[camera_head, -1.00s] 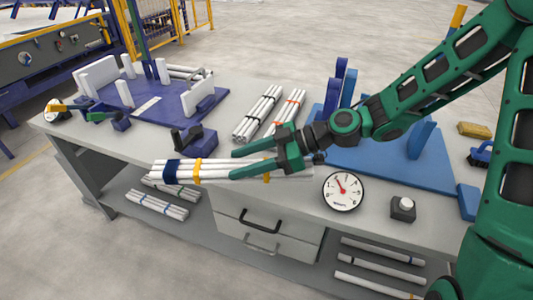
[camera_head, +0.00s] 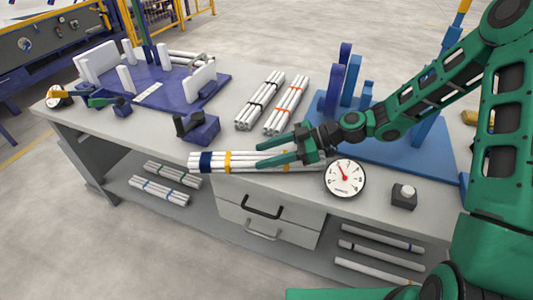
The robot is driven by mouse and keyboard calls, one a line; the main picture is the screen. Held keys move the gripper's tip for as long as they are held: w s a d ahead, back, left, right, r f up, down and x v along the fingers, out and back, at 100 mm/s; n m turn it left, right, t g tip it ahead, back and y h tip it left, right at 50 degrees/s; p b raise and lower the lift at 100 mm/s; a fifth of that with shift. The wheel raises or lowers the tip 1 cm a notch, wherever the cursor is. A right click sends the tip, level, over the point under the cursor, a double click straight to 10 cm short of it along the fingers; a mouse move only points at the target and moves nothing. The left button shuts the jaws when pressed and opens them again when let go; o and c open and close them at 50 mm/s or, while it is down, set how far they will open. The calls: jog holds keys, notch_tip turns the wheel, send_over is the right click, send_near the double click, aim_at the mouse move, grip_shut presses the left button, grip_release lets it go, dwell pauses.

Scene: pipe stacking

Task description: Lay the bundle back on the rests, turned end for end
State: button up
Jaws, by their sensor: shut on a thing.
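The bundle (camera_head: 218,161) is several white pipes held together, with a dark blue band near its left end and yellow bands farther along. It lies level and crosswise in the picture, at the front edge of the workbench. My green gripper (camera_head: 258,155) is shut on it right of the first yellow band. The fingers and wrist hide part of its right half. I cannot tell whether the bundle touches the bench. A purple fixture (camera_head: 150,95) with white uprights stands at the back left. A blue fixture (camera_head: 395,153) with blue uprights stands at the right. I cannot tell which parts are the rests.
A dial gauge (camera_head: 345,178) sits close to the bundle's right end, with a button box (camera_head: 403,196) beyond it. Black-banded (camera_head: 259,101) and orange-banded (camera_head: 286,104) bundles lie behind my gripper. A small purple block (camera_head: 198,128) stands behind the bundle's left end. More pipes lie on lower shelves.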

jog(key=o, duration=1.3)
jog(key=shift+o, duration=0.2)
